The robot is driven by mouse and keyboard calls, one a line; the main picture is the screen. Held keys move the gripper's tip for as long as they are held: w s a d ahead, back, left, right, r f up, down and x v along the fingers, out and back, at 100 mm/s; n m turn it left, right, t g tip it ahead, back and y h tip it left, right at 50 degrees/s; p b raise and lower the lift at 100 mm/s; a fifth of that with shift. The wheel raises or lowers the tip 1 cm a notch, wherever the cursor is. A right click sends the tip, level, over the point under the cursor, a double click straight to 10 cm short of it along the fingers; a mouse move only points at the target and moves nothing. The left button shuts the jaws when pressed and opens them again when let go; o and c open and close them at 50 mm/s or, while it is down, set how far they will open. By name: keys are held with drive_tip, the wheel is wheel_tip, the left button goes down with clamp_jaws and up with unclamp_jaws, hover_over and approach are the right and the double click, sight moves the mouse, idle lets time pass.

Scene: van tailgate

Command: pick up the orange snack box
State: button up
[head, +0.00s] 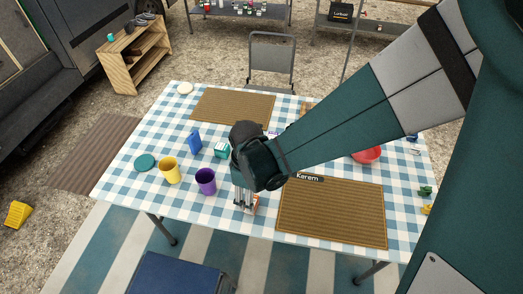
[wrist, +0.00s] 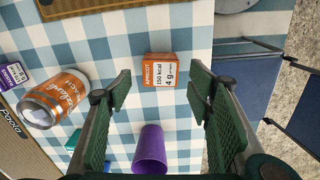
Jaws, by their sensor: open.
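The orange snack box (wrist: 156,70) lies on the checked tablecloth, with a white label reading "APRICOT 150 kcal". In the wrist view it is between and just beyond the fingertips of my open gripper (wrist: 160,80), with cloth showing on both sides of it. In the head view my gripper (head: 244,204) points down near the table's front edge. Only a part of the orange box (head: 255,205) shows there beside the fingers; the rest is hidden. Whether the fingers touch it I cannot tell.
A purple cup (head: 206,181) stands left of my gripper, with a yellow mug (head: 169,170) farther left. A brown placemat (head: 330,210) lies to the right. An orange can (wrist: 55,98) lies at the wrist view's left. A blue chair (head: 180,275) stands in front.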

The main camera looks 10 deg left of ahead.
drive_tip(key=shift+f, duration=0.1)
drive_tip(key=shift+f+b, duration=0.95)
drive_tip(key=shift+f, duration=1.55)
drive_tip(key=c, duration=1)
